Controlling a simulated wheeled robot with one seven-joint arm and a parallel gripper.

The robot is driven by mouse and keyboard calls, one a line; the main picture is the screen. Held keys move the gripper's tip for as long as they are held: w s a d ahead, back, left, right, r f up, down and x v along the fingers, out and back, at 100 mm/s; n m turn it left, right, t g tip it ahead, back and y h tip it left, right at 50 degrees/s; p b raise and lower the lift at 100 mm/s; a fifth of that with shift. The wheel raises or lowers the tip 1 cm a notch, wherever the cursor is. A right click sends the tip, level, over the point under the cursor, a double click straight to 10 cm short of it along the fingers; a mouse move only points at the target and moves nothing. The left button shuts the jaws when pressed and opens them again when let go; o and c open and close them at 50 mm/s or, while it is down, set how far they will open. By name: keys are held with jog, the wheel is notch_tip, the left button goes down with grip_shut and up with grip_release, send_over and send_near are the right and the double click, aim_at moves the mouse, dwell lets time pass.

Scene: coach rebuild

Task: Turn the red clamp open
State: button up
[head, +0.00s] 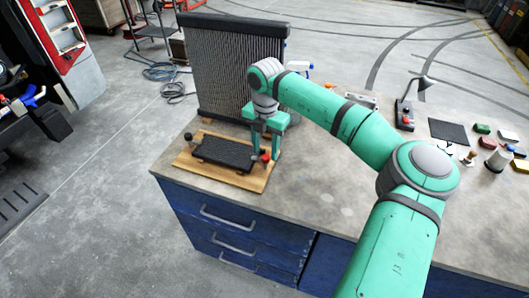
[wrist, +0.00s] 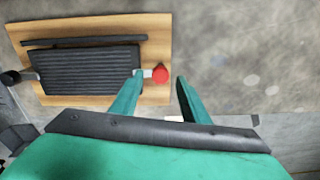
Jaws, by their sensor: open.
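The red clamp (wrist: 160,74) shows in the wrist view as a red knob on a short light arm at the right end of a black ribbed pad. In the head view the red clamp (head: 265,158) is at the right end of the pad, partly hidden by my gripper. My gripper (head: 265,154) is open over the right side of the wooden board (head: 187,161). In the wrist view my gripper's two fingers (wrist: 155,87) stand apart, with the red knob between their tips in the picture. I cannot tell whether a finger touches it.
The black ribbed pad (wrist: 85,70) lies on the board, with a black knob (wrist: 11,77) at its left end. A tall dark radiator-like panel (head: 232,65) stands behind. The worktop (head: 310,195) right of the board is clear; small tools lie farther right.

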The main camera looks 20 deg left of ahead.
jog(key=shift+s+d+f, duration=0.1)
jog(key=shift+f, duration=0.9)
grip_shut()
jog(key=c, duration=1.1)
grip_release()
